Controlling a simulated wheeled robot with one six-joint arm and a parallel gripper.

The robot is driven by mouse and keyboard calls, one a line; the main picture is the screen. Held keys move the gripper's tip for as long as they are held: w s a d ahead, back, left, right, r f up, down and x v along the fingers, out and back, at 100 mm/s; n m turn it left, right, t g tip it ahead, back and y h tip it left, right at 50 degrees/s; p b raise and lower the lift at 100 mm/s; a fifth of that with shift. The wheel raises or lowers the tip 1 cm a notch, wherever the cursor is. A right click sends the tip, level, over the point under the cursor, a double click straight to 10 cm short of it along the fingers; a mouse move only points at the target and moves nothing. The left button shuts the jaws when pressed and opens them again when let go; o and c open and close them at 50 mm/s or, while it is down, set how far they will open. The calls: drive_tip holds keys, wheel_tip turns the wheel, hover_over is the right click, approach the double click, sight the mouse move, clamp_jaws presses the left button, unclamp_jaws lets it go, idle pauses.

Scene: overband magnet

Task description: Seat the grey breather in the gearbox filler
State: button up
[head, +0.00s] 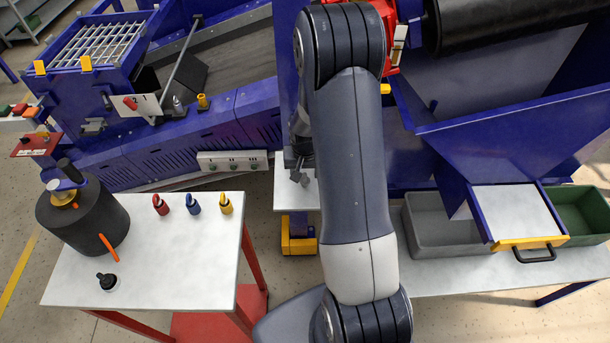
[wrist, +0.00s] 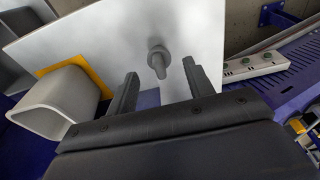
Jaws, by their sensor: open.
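The grey breather (wrist: 158,63) stands on a pale plate or bench top (wrist: 205,35) in the wrist view. It is a small stepped plug with a wider collar. My gripper (wrist: 160,72) is open, with one finger on each side of the breather in the picture; I see no contact. In the head view, my gripper (head: 297,165) hangs above the small white bench (head: 287,200), with a small grey piece (head: 305,181), likely the breather, close below it. My arm hides part of this area. I cannot pick out the gearbox filler; a red housing (head: 390,65) shows partly behind my arm.
A white table (head: 170,255) at left carries a black drum (head: 85,220), several coloured small items and a black-capped piece (head: 107,282). Grey (head: 435,225) and green (head: 585,215) bins stand at right.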

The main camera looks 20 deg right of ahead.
wheel_tip(320, 180, up, 8)
drive_tip(key=s+b, duration=0.1)
drive_tip(key=shift+s+r, duration=0.15)
drive_tip(key=shift+s, duration=0.15)
idle(0.3)
drive_tip(key=f, duration=0.6)
drive_tip(key=shift+w+d+p, duration=0.15)
drive_tip(key=shift+w+p, duration=0.15)
drive_tip(key=shift+w, duration=0.1)
drive_tip(key=f, duration=0.2)
drive_tip(key=w+f+p, duration=0.1)
drive_tip(key=f, duration=0.2)
drive_tip(key=shift+w, duration=0.1)
drive_tip(key=shift+r, duration=0.25)
drive_tip(key=shift+f, duration=0.15)
